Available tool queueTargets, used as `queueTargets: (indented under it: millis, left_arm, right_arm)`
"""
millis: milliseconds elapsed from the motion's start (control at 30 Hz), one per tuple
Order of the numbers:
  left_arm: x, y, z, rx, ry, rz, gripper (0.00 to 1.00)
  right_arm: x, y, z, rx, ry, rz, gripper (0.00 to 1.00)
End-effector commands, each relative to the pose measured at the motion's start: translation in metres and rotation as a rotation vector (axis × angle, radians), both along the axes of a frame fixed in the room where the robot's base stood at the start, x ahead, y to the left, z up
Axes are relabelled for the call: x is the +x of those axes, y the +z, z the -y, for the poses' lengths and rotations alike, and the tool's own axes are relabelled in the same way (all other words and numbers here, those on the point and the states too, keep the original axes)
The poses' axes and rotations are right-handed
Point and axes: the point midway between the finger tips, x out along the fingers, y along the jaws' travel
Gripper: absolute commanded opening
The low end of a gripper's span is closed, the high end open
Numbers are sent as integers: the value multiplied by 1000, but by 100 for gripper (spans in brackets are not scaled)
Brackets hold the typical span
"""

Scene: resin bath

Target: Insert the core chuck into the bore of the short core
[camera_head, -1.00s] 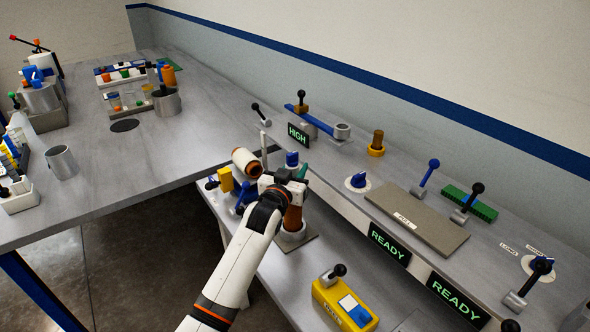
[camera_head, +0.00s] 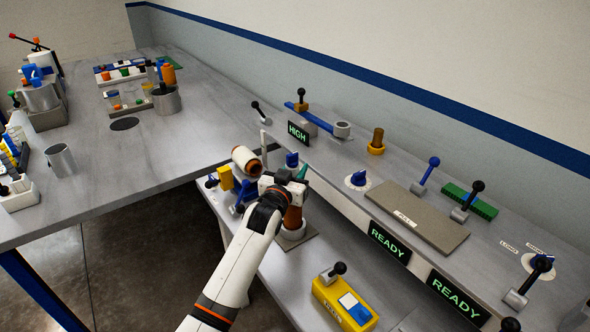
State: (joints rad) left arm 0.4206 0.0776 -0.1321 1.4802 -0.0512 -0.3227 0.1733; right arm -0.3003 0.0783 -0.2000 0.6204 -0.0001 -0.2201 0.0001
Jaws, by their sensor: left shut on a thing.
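A brown cylinder, which looks like the short core (camera_head: 293,216), stands upright on a pale ring and a grey plate on the lower bench. My left gripper (camera_head: 288,181) is over its top end, with my arm coming up from the bottom of the picture. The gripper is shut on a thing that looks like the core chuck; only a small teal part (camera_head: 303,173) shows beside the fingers. The gripper hides the core's top and bore, so I cannot tell whether the chuck is in the bore or just above it. My right gripper is not in view.
A tan-and-white cylinder (camera_head: 246,160) is just left of the gripper. A yellow block (camera_head: 225,178) and blue levers stand close by. A yellow control box (camera_head: 343,300) is to the front right. The raised shelf with READY signs (camera_head: 390,242) borders the right.

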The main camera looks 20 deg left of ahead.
Motion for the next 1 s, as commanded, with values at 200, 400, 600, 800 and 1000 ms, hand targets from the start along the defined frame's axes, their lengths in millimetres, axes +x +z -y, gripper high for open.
queueTargets:
  millis: [200, 400, 600, 800, 1000]
  left_arm:
    - [0, -5, 0, 0, 0, 2, 2]
    - [0, -10, 0, 0, 0, 3, 2]
    - [0, -15, 0, 0, 0, 3, 2]
    - [0, -20, 0, 0, 0, 3, 2]
    - [0, -26, 0, 0, 0, 2, 2]
  right_arm:
    - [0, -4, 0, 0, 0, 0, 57]
    - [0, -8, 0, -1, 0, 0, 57]
    - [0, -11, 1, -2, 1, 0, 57]
    - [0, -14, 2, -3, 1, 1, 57]
    - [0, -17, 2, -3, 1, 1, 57]
